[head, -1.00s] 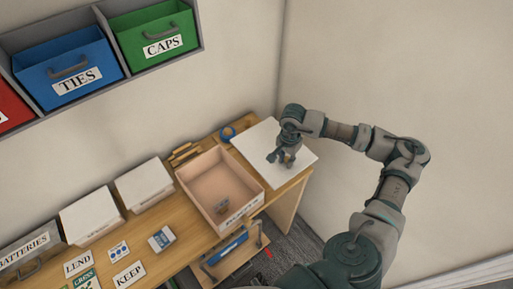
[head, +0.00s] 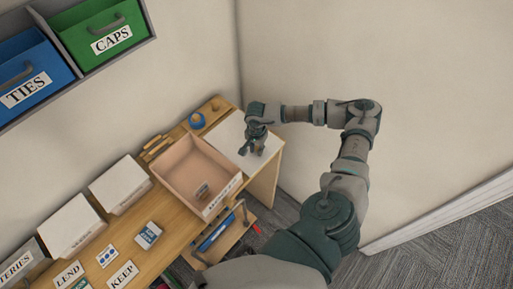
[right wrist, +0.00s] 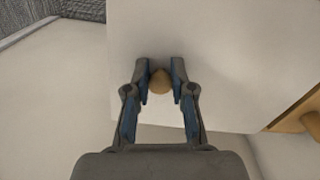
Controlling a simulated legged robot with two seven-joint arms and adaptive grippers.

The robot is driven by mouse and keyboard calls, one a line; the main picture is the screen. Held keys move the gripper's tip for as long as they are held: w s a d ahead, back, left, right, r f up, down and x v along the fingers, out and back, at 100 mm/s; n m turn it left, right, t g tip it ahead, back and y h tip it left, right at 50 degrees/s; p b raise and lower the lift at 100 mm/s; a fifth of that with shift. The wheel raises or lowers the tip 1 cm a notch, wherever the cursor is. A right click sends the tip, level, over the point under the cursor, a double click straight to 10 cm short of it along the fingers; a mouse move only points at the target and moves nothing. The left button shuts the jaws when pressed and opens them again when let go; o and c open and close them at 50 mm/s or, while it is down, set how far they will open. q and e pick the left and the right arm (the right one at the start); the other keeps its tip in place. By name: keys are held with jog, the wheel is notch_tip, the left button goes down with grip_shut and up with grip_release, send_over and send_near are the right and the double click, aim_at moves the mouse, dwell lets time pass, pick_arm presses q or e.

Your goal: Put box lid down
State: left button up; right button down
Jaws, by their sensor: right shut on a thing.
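The white box lid (head: 226,133) is a flat square panel at the right end of the wooden table. In the right wrist view the lid (right wrist: 225,60) fills much of the picture, with a round tan knob (right wrist: 160,82) on it. My right gripper (head: 250,148) is over the lid; in the right wrist view its fingers (right wrist: 160,75) are closed around the knob. Whether the lid lies flat on the table or hangs just above it I cannot tell. An open pinkish box (head: 190,168) with a small item inside stands left of the lid. My left gripper is not in view.
The wooden table (head: 178,232) also bears two white closed boxes (head: 120,184), a blue round object (head: 197,120) and label cards (head: 122,274). A blue-handled item (head: 215,235) is below the table front. Wall bins (head: 105,30) hang upper left. A wall stands behind the lid.

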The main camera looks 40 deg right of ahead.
jog(key=shift+d, duration=0.1)
jog(key=c, duration=1)
grip_release()
jog(key=shift+d+f, duration=0.1)
jog(key=shift+f, duration=0.05)
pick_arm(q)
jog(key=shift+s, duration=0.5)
pick_arm(e)
jog(key=shift+d, duration=0.2)
jog(key=shift+a+r, duration=0.1)
jog(key=shift+r, duration=0.4)
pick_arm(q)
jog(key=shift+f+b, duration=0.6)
pick_arm(e)
notch_tip(320, 180, up, 11)
